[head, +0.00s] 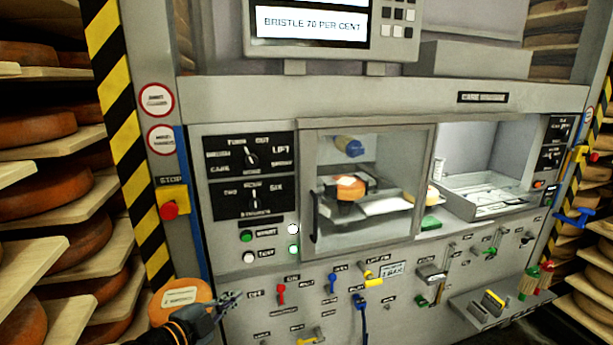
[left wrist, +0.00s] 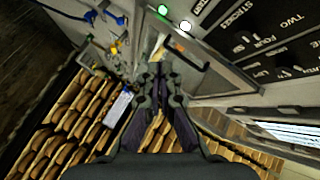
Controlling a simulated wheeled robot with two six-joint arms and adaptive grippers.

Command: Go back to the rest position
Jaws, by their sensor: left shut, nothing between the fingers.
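My left gripper (head: 232,298) is low in the head view, in front of the machine's lower panel. Its fingers are together and hold nothing; they also show in the left wrist view (left wrist: 163,70). An orange cheese wheel with a pale label (head: 182,297) shows just behind my left arm, and the arm hides part of it. Behind the machine's glass door (head: 325,215), which looks closed, another orange wheel (head: 351,190) sits on a pale support. My right gripper is in neither view.
The machine front has knobs (head: 250,160), buttons (head: 246,236), a red stop button (head: 169,210) and several small levers (head: 281,292) close to my left gripper. A display (head: 312,26) reads "BRISTLE 70 PER CENT". Shelves of cheese wheels (head: 50,192) stand at both sides.

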